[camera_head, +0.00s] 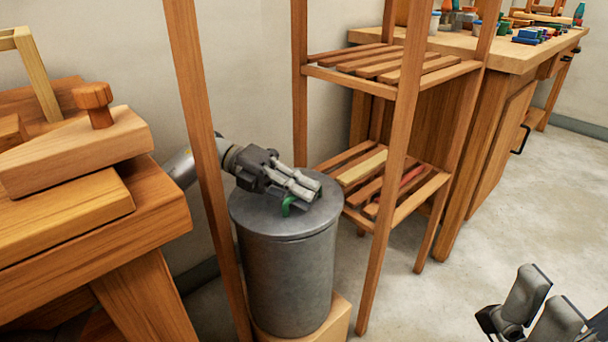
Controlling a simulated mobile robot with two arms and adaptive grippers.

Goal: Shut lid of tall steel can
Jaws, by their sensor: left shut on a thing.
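The tall steel can (290,280) is a grey cylinder standing upright on a low wooden block. Its round grey lid (255,219) lies about level over the can's top, with no clear gap at the front. A small green handle (287,205) stands up from the lid. My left gripper (304,190) comes in from the left, low over the lid, and is shut on the green handle, which its fingers partly hide. My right gripper (545,308) is at the lower right, away from the can, with its fingers apart and nothing seen between them.
A slatted wooden rack (400,215) stands close around the can, one post in front of my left arm. A wooden workbench (90,220) is at left. Another bench (500,52) with small coloured items stands at back right. The floor (450,290) at right is clear.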

